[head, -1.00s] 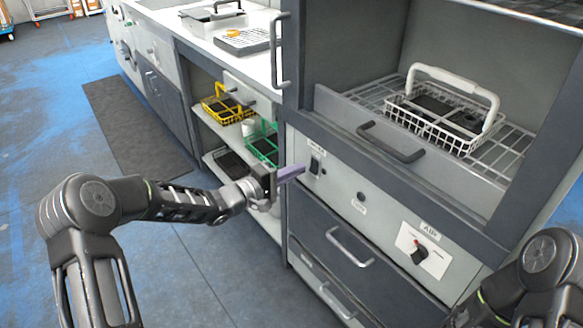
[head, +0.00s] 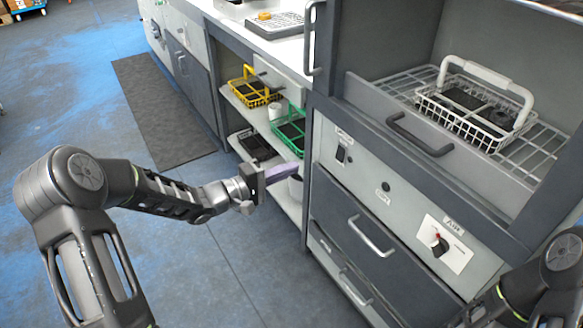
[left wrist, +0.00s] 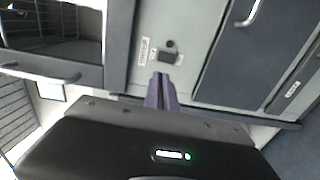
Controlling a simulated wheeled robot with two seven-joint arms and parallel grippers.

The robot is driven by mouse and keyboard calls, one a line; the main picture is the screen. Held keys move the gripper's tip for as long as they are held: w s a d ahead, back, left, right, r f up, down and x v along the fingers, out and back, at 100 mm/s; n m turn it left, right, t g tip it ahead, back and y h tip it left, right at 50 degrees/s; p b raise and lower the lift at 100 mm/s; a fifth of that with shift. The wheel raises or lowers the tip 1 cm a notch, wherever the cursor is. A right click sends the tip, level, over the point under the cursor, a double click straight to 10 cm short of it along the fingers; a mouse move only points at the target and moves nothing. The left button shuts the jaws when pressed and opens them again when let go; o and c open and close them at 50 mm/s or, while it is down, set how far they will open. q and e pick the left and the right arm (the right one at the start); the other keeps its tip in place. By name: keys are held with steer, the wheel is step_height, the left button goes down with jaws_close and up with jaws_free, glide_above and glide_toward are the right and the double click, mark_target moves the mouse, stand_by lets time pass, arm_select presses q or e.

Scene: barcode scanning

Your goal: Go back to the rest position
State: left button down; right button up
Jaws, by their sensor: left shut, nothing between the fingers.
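My left gripper (head: 282,172) reaches in from the left in the head view, in front of the cabinet's left edge. Its purple fingers are shut with nothing between them. In the left wrist view the closed fingers (left wrist: 160,90) point at the grey panel, just below a dark switch (left wrist: 166,57) in the picture. I cannot tell whether they touch the panel. Part of my right arm (head: 545,275) shows at the lower right; the right gripper is out of the frame.
A white wire basket (head: 470,115) stands on a rack inside the open cabinet (head: 400,40). A yellow basket (head: 250,92) and a green basket (head: 290,130) sit on the shelf at left. Drawer handles (head: 372,238) stick out below.

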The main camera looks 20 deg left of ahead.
stand_by(0.3)
arm_select(q)
steer(key=a+f+m+y, duration=0.3)
steer(key=f+y, duration=0.2)
steer(key=f, duration=0.4)
steer(key=s+d+f+m+g+y, duration=0.15)
steer(key=s+d+f+g, duration=0.25)
steer(key=s+f, duration=0.45)
steer(key=s+d+f+m+g+y, duration=0.1)
steer(key=s+d+f+m+g, duration=0.2)
steer(key=s+f, duration=0.55)
steer(key=s+d+f+g, duration=0.3)
steer(key=s+d, duration=0.2)
steer(key=s, duration=0.4)
steer(key=s+d+f+g, duration=0.3)
steer(key=s+d, duration=0.1)
steer(key=s, duration=0.4)
step_height(320, 180, up, 14)
steer(key=p, duration=1.3)
steer(key=shift+d+f+m, duration=0.15)
steer(key=shift+d+m, duration=0.1)
steer(key=shift+m, duration=0.1)
